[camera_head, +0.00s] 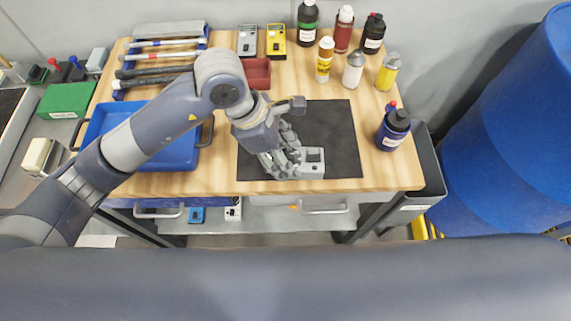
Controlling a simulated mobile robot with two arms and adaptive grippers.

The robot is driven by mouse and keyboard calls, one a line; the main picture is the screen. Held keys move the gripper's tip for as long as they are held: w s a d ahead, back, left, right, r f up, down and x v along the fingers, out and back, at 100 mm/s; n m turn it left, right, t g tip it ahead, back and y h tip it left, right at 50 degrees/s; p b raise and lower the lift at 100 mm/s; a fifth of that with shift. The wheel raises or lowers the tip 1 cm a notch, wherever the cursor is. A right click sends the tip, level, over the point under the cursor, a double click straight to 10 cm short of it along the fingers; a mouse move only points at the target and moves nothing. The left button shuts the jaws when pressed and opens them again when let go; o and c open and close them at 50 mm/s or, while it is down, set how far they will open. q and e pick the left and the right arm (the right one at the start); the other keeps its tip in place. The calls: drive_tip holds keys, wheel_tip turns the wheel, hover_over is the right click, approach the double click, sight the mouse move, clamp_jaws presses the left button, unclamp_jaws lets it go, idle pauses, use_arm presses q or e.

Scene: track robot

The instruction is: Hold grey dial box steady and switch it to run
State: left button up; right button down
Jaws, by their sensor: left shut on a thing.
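The grey dial box (314,168) sits on the black mat (335,125) near the front edge of the wooden table. Its left part is hidden by my left gripper (291,164), which comes down from the upper left and is shut on it. A small dark dial shows on its top, but its setting is too small to read. My right gripper is not in view.
A blue tray (165,155) stands on the left under my left arm. Several bottles, including a dark one (393,131), stand at the back and right. The mat's right half is clear.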

use_arm(q)
drive_tip(key=shift+w+d+b, duration=0.1)
drive_tip(key=shift+w+b, duration=1)
drive_tip(key=shift+w, duration=1.4)
drive_tip(key=shift+w+b, duration=1.25)
drive_tip(key=shift+w, duration=1.8)
drive_tip(key=shift+f+b, duration=2.4)
drive_tip(key=shift+b, duration=0.05)
